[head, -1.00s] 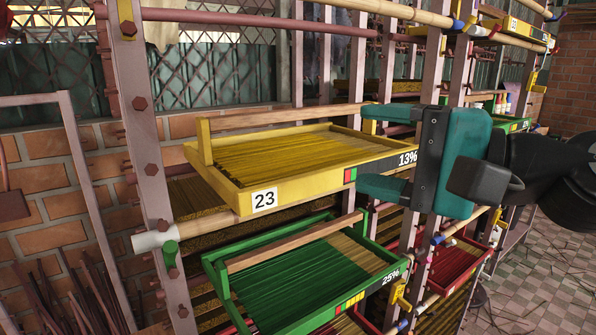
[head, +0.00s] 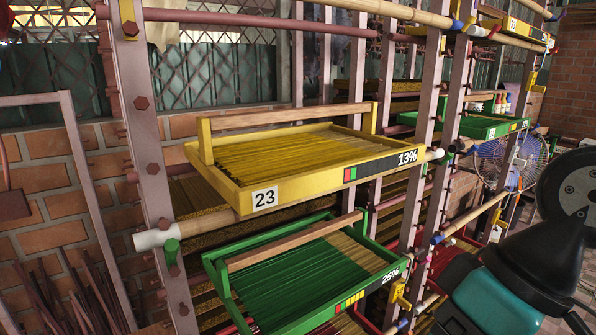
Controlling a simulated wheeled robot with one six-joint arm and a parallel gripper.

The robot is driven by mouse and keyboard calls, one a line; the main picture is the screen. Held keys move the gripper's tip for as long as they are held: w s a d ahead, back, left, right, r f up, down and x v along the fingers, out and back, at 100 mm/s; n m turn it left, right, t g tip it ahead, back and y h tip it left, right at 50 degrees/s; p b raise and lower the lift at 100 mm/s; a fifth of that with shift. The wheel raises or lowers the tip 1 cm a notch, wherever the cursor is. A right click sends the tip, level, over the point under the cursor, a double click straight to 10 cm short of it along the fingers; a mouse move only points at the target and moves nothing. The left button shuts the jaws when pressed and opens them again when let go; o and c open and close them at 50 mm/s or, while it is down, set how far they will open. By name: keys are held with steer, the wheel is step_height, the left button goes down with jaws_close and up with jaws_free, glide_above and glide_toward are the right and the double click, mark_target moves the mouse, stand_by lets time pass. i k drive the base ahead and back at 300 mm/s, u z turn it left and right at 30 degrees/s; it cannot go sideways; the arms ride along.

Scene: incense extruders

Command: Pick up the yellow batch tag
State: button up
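A small yellow tag (head: 400,294) hangs on the rack post just right of the green tray marked 25%. Another small yellow piece (head: 531,79) shows on a farther post at upper right. I cannot tell which is the batch tag. My gripper (head: 488,302) is at the lower right, its teal body pointing down and left. Its fingertips are cut off or hidden at the bottom edge, so its opening does not show. It appears to the right of and slightly below the nearer yellow tag in the picture.
A yellow tray (head: 290,160) numbered 23 sits on the rack above the green tray (head: 310,262); both hold sticks. Rack posts (head: 424,120) and rails crowd the area. A blue fan (head: 511,155) stands behind at right.

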mark_target(495, 220)
steer(key=z, duration=1.6)
steer(key=i, duration=1.4)
steer(key=u, duration=0.65)
steer(key=i, duration=0.9)
steer(key=u, duration=0.8)
